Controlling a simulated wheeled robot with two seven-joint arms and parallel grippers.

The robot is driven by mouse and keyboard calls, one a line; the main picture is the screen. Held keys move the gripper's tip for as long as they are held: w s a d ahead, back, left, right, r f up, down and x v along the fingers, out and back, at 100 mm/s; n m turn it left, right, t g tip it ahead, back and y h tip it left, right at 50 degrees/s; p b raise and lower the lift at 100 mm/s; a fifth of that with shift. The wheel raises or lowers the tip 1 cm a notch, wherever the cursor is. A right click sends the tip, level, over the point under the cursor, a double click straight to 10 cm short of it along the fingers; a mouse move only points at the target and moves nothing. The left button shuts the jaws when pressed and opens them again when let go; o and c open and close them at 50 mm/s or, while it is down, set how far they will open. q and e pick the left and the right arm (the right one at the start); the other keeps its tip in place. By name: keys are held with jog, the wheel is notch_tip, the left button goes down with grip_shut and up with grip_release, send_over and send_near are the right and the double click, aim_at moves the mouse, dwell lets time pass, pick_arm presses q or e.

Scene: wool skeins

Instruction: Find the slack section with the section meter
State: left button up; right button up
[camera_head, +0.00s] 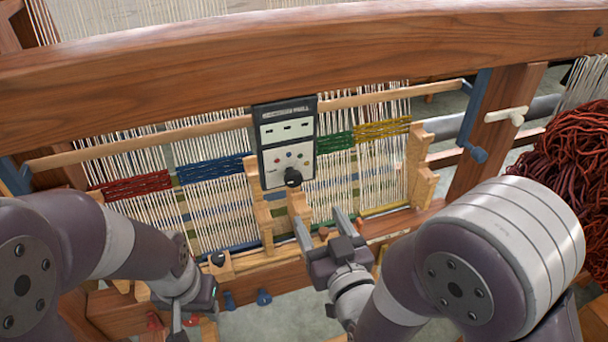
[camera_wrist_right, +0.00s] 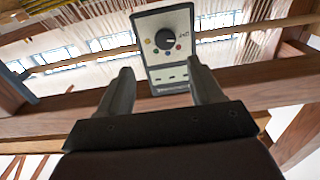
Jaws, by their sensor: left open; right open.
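The section meter (camera_head: 286,143) is a dark-framed box with a pale face, display windows, small coloured buttons and a black knob. It stands upright against the warp, in front of the wooden rod. The warp sections carry red (camera_head: 131,186), blue (camera_head: 213,168), green (camera_head: 335,142) and yellow (camera_head: 383,129) bands. My right gripper (camera_head: 325,229) is open and empty, below and slightly right of the meter. In the right wrist view the meter (camera_wrist_right: 167,48) shows beyond and between the open fingers (camera_wrist_right: 163,92). My left gripper (camera_head: 177,322) is low at the left, its fingertips partly cut off by the frame's bottom edge.
A thick wooden beam (camera_head: 300,55) crosses above the warp. Notched wooden posts (camera_head: 260,205) stand between sections. Dark red wool skeins (camera_head: 572,165) hang at the right. Blue pegs (camera_head: 264,298) and red pegs sit low near the front rail.

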aim_at(295, 182)
jog(key=p+x, duration=0.3)
jog(key=x, duration=0.7)
jog(key=shift+w+a+p, duration=0.1)
jog(key=shift+a+p, duration=0.1)
jog(key=shift+p, duration=0.1)
jog(key=shift+s+a, duration=0.2)
jog(key=shift+a, duration=0.2)
jog(key=shift+w+d, duration=0.15)
jog(key=c, duration=1.1)
pick_arm(q)
jog(key=r, duration=0.3)
jog(key=shift+s+a+r, duration=0.25)
jog(key=shift+a+r, duration=0.1)
jog(key=shift+a, duration=0.05)
pick_arm(e)
jog(key=shift+o, duration=0.2)
